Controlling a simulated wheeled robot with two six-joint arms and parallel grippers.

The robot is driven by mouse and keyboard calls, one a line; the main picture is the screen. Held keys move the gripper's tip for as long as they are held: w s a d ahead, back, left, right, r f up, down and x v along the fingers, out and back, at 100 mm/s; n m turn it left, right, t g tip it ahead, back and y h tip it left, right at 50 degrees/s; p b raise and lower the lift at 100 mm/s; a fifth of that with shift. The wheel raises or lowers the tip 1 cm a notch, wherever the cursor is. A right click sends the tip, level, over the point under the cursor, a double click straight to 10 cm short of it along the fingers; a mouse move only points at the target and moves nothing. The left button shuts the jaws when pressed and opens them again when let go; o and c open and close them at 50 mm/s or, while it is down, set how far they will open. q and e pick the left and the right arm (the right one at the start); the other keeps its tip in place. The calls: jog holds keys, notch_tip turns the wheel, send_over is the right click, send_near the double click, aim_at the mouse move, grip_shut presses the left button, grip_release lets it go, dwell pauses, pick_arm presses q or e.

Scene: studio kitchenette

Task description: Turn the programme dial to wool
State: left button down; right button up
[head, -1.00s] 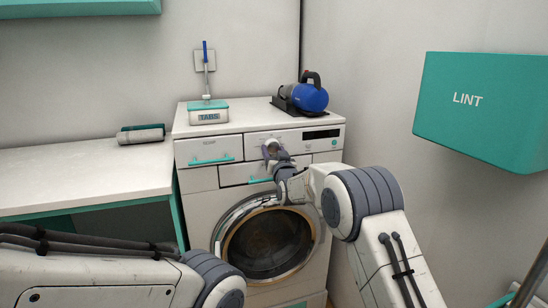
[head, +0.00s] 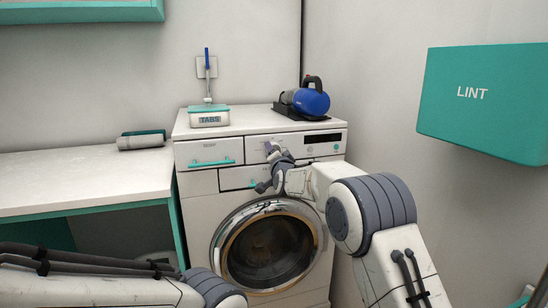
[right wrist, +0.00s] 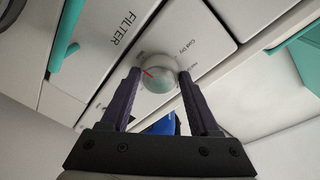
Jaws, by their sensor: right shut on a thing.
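The programme dial (right wrist: 158,76) is a round pale knob with a red pointer line, on the front panel of the white washing machine (head: 205,205). My right gripper (right wrist: 160,76) has its two dark fingers on opposite sides of the dial and is shut on it. The pointer lies toward the left of the right wrist view, near a small label too small to read surely. In the head view my right gripper (head: 273,152) is at the panel and hides most of the dial. My left arm shows at the lower left; its gripper is out of view.
A drawer marked FILTER (right wrist: 110,38) is beside the dial. A TABS box (head: 209,117) and a blue appliance (head: 310,101) stand on top of the machine. A teal LINT box (head: 480,100) is on the right wall. A white counter (head: 80,180) is at the left.

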jog(key=shift+f+m, duration=0.1)
jog(key=shift+m, duration=0.2)
jog(key=o, duration=1.4)
jog(key=shift+a, duration=0.1)
jog(key=s, duration=0.3)
jog(key=s+d+b, duration=0.1)
jog(key=s, duration=0.3)
jog(key=s+d, duration=0.1)
jog(key=s, duration=0.2)
jog(key=shift+s, duration=0.2)
